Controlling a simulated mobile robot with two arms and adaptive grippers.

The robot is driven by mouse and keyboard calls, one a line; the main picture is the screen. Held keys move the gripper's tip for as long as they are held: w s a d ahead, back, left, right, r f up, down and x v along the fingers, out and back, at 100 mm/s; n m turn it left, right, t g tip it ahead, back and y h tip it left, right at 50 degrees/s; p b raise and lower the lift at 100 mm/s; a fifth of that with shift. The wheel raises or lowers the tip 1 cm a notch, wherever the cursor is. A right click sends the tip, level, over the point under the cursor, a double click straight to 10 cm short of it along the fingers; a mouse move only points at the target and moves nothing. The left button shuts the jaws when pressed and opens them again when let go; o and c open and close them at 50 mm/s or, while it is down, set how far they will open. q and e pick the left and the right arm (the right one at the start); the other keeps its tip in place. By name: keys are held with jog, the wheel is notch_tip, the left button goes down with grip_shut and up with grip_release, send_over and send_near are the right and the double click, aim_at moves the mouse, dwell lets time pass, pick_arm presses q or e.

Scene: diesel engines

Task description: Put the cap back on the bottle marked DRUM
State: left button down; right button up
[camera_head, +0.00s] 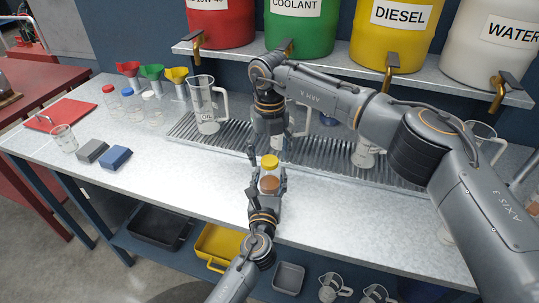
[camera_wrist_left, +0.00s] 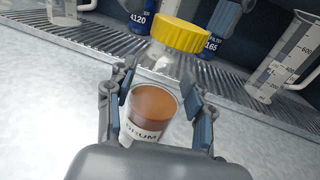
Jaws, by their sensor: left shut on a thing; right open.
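My left gripper (camera_wrist_left: 160,100) is shut around the bottle's body, above the bench front. My right gripper (camera_head: 267,150) points down just above and behind the cap, with its fingers open and apart. The exact fit of the cap on the neck is hard to see.
Behind is a ribbed drip tray (camera_head: 225,146) with measuring jugs, one a clear jug (camera_head: 203,105). Blue (camera_head: 116,158) and grey blocks (camera_head: 91,151), a beaker (camera_head: 64,138), capped bottles and a red tray (camera_head: 73,113) stand left. The bench front beside the bottle is clear.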

notch_tip(320, 180, up, 4)
jog(key=shift+f, duration=0.1)
dwell(0.4)
notch_tip(320, 180, up, 2)
jog(key=n, duration=0.7)
jog(key=r+n, duration=0.1)
jog(key=n, duration=0.2)
jog(key=shift+r+n, duration=0.25)
jog(key=shift+n, duration=0.15)
jog(key=shift+f, duration=4.05)
